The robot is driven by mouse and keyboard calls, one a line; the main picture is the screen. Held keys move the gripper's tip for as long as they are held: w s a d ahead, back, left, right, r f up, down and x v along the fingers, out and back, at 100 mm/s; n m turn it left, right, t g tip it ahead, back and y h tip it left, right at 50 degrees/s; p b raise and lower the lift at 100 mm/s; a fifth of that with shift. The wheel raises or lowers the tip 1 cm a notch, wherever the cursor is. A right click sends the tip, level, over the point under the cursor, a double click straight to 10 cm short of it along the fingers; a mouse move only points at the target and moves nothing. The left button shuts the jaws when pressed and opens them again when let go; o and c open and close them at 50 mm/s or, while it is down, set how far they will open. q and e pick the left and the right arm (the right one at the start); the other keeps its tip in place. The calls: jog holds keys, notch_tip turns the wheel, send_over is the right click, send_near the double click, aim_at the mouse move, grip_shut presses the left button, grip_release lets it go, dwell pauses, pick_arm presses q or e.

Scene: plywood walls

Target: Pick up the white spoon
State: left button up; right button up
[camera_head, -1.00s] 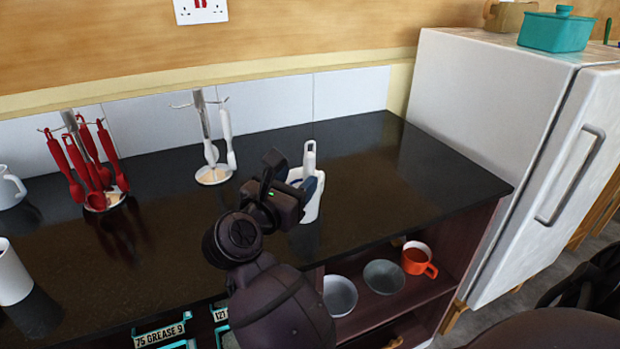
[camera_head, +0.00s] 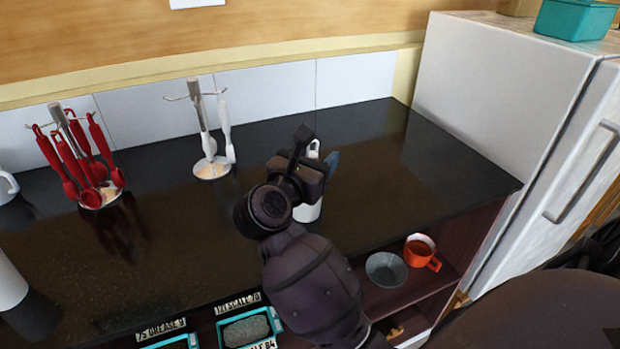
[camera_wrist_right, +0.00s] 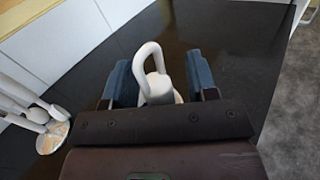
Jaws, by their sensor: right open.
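A white piece with a looped handle (camera_wrist_right: 150,65) stands between the fingers of my right gripper (camera_wrist_right: 160,80) in the wrist view. In the head view its white handle (camera_head: 313,149) rises behind the gripper (camera_head: 318,168), above a white container-like body (camera_head: 307,211). I cannot tell whether this piece is the spoon; its lower end is hidden. My right gripper is open, with a blue finger on each side of the handle. Other white utensils (camera_head: 226,125) hang on a metal stand to the left, also at the left in the wrist view (camera_wrist_right: 20,100). My left gripper is not in view.
A stand with red utensils (camera_head: 80,165) is further left on the dark counter (camera_head: 180,240). A white fridge (camera_head: 490,110) bounds the right side. An orange mug (camera_head: 421,252) and a grey bowl (camera_head: 386,270) sit on the shelf below. The counter's back right is clear.

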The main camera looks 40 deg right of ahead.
jog(key=shift+a, duration=0.1)
jog(key=shift+c, duration=0.3)
jog(key=c, duration=0.5)
grip_shut()
pick_arm(q)
jog(key=shift+r, duration=0.2)
jog(key=shift+w, duration=0.1)
jog(key=shift+r, duration=0.1)
pick_arm(e)
jog(key=shift+r, duration=0.1)
pick_arm(q)
jog(key=r+p, duration=0.1)
jog(key=p, duration=0.2)
jog(key=shift+s+a+r, duration=0.2)
jog(key=shift+s+r, duration=0.2)
pick_arm(e)
notch_tip(320, 180, up, 20)
